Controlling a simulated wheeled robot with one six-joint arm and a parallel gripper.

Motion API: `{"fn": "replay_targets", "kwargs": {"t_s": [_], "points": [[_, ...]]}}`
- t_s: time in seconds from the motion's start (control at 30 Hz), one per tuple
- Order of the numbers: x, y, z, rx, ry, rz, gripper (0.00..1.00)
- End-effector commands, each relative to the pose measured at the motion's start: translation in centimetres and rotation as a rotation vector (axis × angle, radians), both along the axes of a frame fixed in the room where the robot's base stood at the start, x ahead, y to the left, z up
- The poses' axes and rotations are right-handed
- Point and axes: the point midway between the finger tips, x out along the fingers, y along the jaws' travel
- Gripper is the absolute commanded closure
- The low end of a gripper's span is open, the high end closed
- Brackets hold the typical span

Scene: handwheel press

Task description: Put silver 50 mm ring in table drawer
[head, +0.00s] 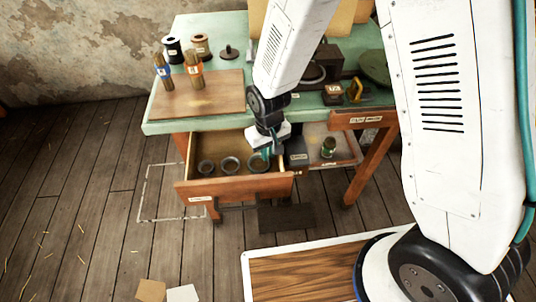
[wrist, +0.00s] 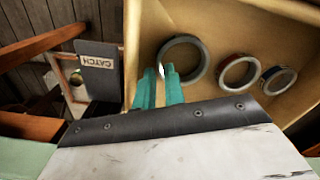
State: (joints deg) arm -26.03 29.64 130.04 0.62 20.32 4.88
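Three rings are in the open wooden drawer (head: 235,188). The largest, a plain grey silver ring (wrist: 188,86), is nearest my fingers; in the head view it (head: 250,163) is partly hidden by my gripper. My gripper (wrist: 160,70) points down into the drawer. Its two teal fingers have a narrow gap between them, at the edge of the silver ring. I cannot tell whether they grip its rim or stand loosely around it.
A dark box labelled CATCH (wrist: 98,68) stands beside the drawer. A shelf with a green jar (head: 328,147) is to the right. A dark pedal (head: 287,218) is below.

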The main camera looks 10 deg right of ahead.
Motion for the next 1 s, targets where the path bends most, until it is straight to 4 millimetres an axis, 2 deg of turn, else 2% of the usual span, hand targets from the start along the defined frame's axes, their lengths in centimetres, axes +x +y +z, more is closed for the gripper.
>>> {"fn": "replay_targets", "kwargs": {"t_s": [0.2, 0.4, 0.57, 0.87, 0.97, 1.0], "points": [[0.1, 0.0, 4.9, 0.002, -0.006, 0.0, 0.89], [0.1, 0.0, 8.6, 0.001, -0.004, 0.0, 0.89], [0.0, 0.0, 10.1, 0.001, -0.002, 0.0, 0.89], [0.0, -0.4, 11.0, 0.001, -0.003, -0.005, 0.89], [-0.3, -1.7, 13.0, 0.006, -0.014, -0.026, 0.89], [-0.6, -2.6, 14.3, 0.008, -0.018, -0.039, 0.89]]}}
